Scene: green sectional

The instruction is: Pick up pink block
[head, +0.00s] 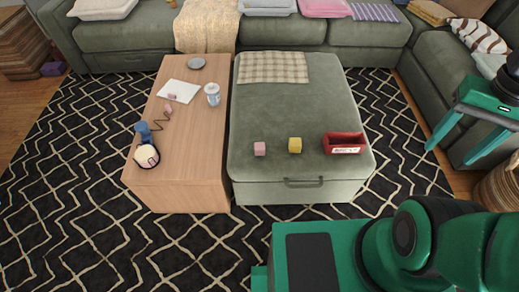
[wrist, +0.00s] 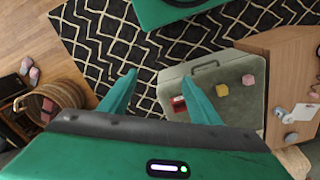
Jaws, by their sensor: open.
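The pink block (head: 260,149) sits on the green ottoman (head: 300,110), near its front edge. It also shows in the wrist view, on the right (wrist: 248,80). A yellow block (head: 295,145) sits a little to its right in the head view, apart from it. My gripper (head: 450,155) is open and empty at the right of the head view, well away from the pink block. In the wrist view its two fingers (wrist: 159,76) are spread, with nothing between them.
A red box (head: 343,136) stands right of the yellow block. The wooden table (head: 200,140) left of the ottoman holds a cup (head: 212,92), white paper (head: 181,91), a plate (head: 196,63) and small pinkish items. Green sofas stand behind and right. Patterned rug lies in front.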

